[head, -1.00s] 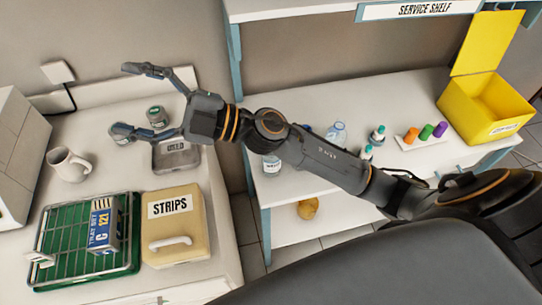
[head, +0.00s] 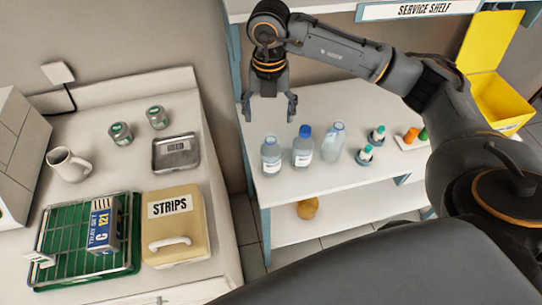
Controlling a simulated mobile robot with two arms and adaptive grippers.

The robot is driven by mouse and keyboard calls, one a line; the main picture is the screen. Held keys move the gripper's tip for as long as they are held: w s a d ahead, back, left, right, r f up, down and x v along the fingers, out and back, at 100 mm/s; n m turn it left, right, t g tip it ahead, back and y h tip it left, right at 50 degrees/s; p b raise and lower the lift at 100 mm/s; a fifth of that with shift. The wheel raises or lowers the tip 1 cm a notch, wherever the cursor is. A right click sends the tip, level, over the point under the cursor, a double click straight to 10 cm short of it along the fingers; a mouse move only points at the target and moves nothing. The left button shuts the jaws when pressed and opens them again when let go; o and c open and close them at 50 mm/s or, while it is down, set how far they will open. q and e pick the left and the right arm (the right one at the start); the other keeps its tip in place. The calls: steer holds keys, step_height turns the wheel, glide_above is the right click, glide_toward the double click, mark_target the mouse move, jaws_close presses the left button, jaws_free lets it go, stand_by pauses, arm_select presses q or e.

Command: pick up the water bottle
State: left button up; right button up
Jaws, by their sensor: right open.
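Three bottles stand upright in a row on the shelf's worktop. The left one is a clear bottle (head: 271,156) with a pale label. The middle one is a bottle with a blue cap (head: 303,147) and a white label. The right one is a clear, bluish bottle (head: 333,142). I cannot read their labels, so I cannot tell which is the water bottle. My right gripper (head: 269,116) is open and empty, fingers pointing down, just behind and above the left bottle in the picture. My left gripper is not in view.
Small teal-capped bottles (head: 377,135) stand right of the row, near colored cylinders and a yellow bin (head: 500,105). The left counter holds two jars, a metal tray (head: 160,153), a mug (head: 68,164), a STRIPS box (head: 174,228) and a green rack (head: 60,275).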

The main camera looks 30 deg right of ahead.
mark_target(271, 147)
step_height(271, 147, down, 8)
steer(key=shift+d+p, duration=0.15)
steer(key=shift+p, duration=0.8)
steer(key=shift+f+p, duration=0.4)
steer(key=shift+f, duration=0.1)
step_height(271, 147, down, 4)
steer(key=shift+d+r+p, duration=0.15)
steer(key=shift+p, duration=0.7)
steer(key=shift+f, duration=0.45)
steer(key=shift+c, duration=0.2)
steer(key=c, duration=1.4)
